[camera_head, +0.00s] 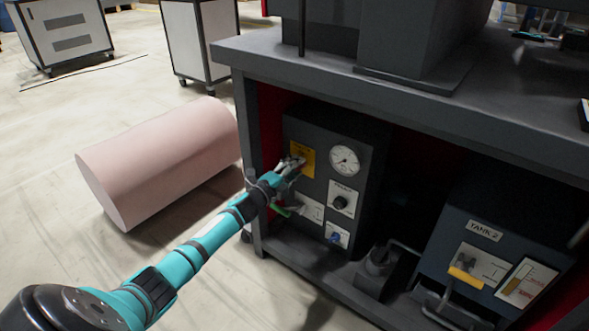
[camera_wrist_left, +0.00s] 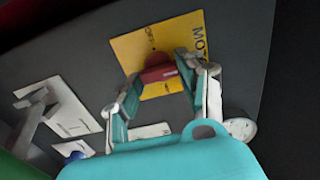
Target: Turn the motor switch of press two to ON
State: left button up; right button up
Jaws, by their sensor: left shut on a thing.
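The motor switch is a red knob (camera_wrist_left: 158,73) on a yellow plate (camera_wrist_left: 180,33) marked "MOT…" in the left wrist view. In the head view the yellow plate (camera_head: 308,163) is at the upper left of a dark control box (camera_head: 318,128) under the bench. My left gripper (camera_head: 298,163) reaches the plate from the left and hides the knob there. In the wrist view the left gripper's fingers (camera_wrist_left: 160,80) are on both sides of the red knob and shut on it. The knob's exact angle is hard to read. My right gripper is in neither view.
A round gauge (camera_head: 344,160), a black knob (camera_head: 341,203) and a blue knob (camera_head: 336,238) are on the same box. A "TANK 2" box (camera_head: 484,232) stands to the right. The bench top (camera_head: 300,61) overhangs. A pink rounded block (camera_head: 160,158) lies on the floor at left.

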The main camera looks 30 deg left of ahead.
pick_arm(q)
jog(key=o, duration=1.1)
jog(key=shift+f, duration=0.1)
jog(key=shift+o, duration=0.4)
jog(key=shift+s, duration=0.15)
jog(key=s, duration=1.1)
jog(key=shift+s+a, duration=0.35)
jog(key=shift+a, duration=0.1)
